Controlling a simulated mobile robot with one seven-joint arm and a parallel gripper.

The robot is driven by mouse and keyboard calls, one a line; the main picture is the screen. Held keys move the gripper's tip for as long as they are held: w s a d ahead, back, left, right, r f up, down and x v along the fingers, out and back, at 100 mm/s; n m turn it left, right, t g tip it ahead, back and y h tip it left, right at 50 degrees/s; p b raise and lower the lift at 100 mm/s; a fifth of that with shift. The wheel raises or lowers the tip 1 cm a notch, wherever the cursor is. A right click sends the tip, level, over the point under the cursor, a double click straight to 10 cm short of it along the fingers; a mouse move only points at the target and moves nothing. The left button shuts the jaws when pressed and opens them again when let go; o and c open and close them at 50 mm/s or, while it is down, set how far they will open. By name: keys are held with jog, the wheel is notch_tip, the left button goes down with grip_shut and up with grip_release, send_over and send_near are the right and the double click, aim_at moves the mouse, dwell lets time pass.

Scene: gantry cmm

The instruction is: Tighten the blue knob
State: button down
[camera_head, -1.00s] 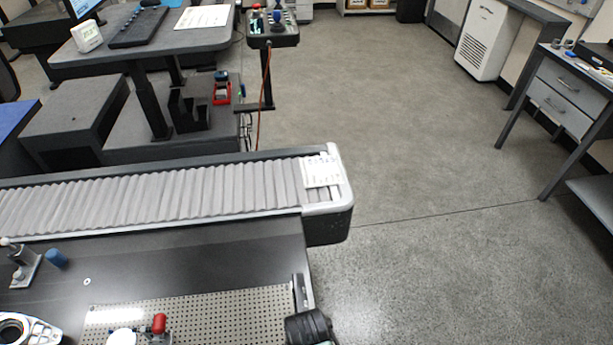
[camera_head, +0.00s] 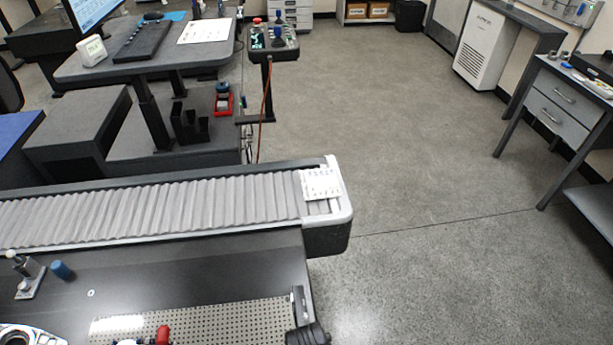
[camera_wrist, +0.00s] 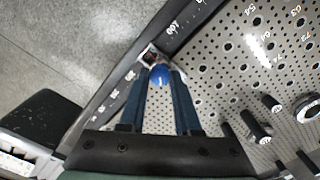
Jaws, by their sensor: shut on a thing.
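The blue knob (camera_wrist: 159,75) shows in the wrist view as a small round cap at the end of my fingers. It sits by a small metal fitting at the edge of the perforated plate (camera_wrist: 225,70). My gripper (camera_wrist: 160,80) is shut on the knob, with one dark finger on each side. In the head view my gripper (camera_head: 300,312) is only partly in view, over the right end of the perforated plate (camera_head: 220,322). The knob cannot be made out there.
The ribbed bellows cover (camera_head: 150,208) runs behind the plate. A red clamp tip (camera_head: 162,334) and a blue cylinder (camera_head: 62,271) stand to the left. Short dark posts (camera_wrist: 257,127) stand on the plate in the wrist view. The floor (camera_head: 440,190) to the right is clear.

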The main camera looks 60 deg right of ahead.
jog(key=c, duration=0.6)
grip_release()
jog(key=shift+r, duration=0.15)
notch_tip(320, 180, up, 13)
